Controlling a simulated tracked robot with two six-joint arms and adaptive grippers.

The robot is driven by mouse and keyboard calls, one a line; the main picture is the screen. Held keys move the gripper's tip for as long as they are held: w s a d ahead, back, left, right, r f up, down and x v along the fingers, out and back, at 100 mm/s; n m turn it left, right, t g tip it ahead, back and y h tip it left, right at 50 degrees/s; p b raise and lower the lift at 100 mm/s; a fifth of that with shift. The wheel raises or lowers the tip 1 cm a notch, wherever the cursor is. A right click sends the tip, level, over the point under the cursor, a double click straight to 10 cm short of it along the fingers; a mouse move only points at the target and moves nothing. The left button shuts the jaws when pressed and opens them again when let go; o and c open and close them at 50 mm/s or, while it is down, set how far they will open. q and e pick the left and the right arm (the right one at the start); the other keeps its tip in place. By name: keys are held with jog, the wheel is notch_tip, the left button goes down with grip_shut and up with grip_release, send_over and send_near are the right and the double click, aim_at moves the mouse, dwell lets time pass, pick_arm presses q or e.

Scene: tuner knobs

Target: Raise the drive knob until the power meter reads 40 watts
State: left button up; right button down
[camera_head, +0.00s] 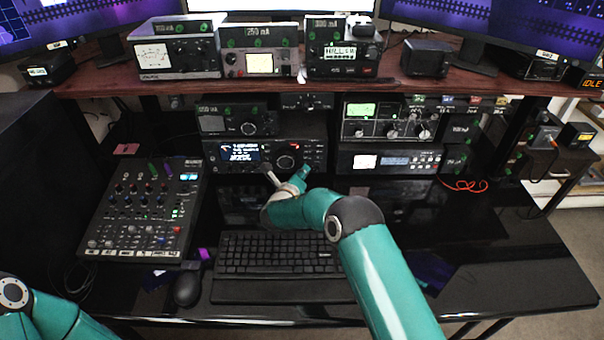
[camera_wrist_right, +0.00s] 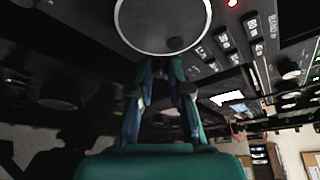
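My right gripper (camera_head: 288,175) is in front of a black radio (camera_head: 308,153) with a lit blue display and a large round tuning knob (camera_head: 285,162). In the right wrist view the two fingers (camera_wrist_right: 160,68) stand a little apart with nothing seen between them. Their tips are close below a large round knob (camera_wrist_right: 162,22); I cannot tell whether they touch it. I cannot tell which knob is the drive knob. A box with a white dial meter (camera_head: 153,55) stands on the shelf; its reading is too small to tell. My left gripper is out of view; only its arm shows.
A mixer (camera_head: 145,210) lies at left, and a keyboard (camera_head: 282,255) and mouse (camera_head: 188,288) lie in front. A tuner with several knobs (camera_head: 390,120) is right of the radio. The wooden shelf (camera_head: 420,88) overhangs this gear. The desk at right is mostly clear.

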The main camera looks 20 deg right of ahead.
jog(key=shift+f, duration=0.1)
jog(key=shift+a+f+b, duration=0.1)
jog(key=shift+b, duration=0.5)
jog(key=m+y+b, duration=0.2)
jog(key=m+b, duration=0.2)
jog(key=b, duration=0.4)
jog(key=shift+f+y, duration=0.1)
jog(key=shift+y, duration=0.3)
jog(key=shift+s+r+m+y+b, duration=0.1)
jog(key=shift+r+m+y+b, duration=0.3)
jog(key=shift+b, duration=1)
jog(key=shift+f, duration=0.15)
jog(key=c, duration=1.1)
grip_release()
jog(key=shift+d, duration=0.25)
jog(key=v, duration=1.2)
